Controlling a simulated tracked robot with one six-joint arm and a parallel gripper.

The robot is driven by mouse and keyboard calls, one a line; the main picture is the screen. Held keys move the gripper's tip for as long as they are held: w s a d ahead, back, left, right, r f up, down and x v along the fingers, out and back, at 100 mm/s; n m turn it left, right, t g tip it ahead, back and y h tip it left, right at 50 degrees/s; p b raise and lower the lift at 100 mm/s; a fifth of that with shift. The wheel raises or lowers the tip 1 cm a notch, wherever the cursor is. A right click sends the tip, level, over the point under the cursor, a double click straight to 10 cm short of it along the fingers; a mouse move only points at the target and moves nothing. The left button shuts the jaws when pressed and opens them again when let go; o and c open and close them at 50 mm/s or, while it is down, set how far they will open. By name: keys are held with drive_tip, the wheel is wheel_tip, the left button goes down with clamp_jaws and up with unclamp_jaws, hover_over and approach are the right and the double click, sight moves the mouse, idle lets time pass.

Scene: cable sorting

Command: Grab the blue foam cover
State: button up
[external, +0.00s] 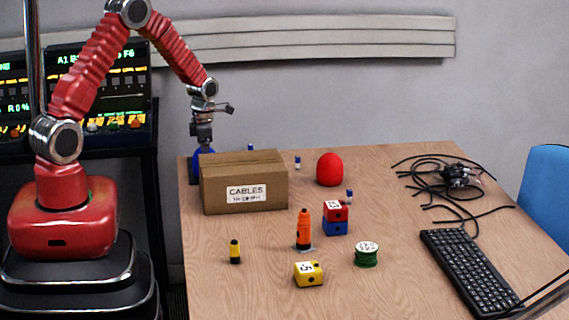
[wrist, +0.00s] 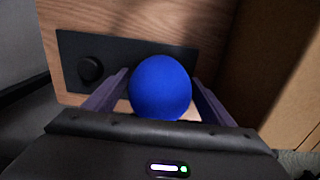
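The blue foam cover (wrist: 160,88) is a smooth, rounded blue shape in the wrist view, between the two fingers of my gripper (wrist: 160,80). One finger flanks it on each side, very close to its edges. I cannot tell whether the fingers press on it or leave a thin gap. In the external view my gripper (external: 202,140) points down directly above the blue cover (external: 204,154) at the table's back left corner.
The cardboard box (external: 245,185) stands close beside the cover. A dark plate with a round knob (wrist: 90,68) lies by it in the wrist view. A red rounded cover (external: 330,169), small blocks, a green spool (external: 366,254), cables and a keyboard (external: 470,270) lie further right.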

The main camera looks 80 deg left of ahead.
drive_tip(key=c, duration=1)
wheel_tip(320, 180, up, 10)
idle(0.4)
idle(0.4)
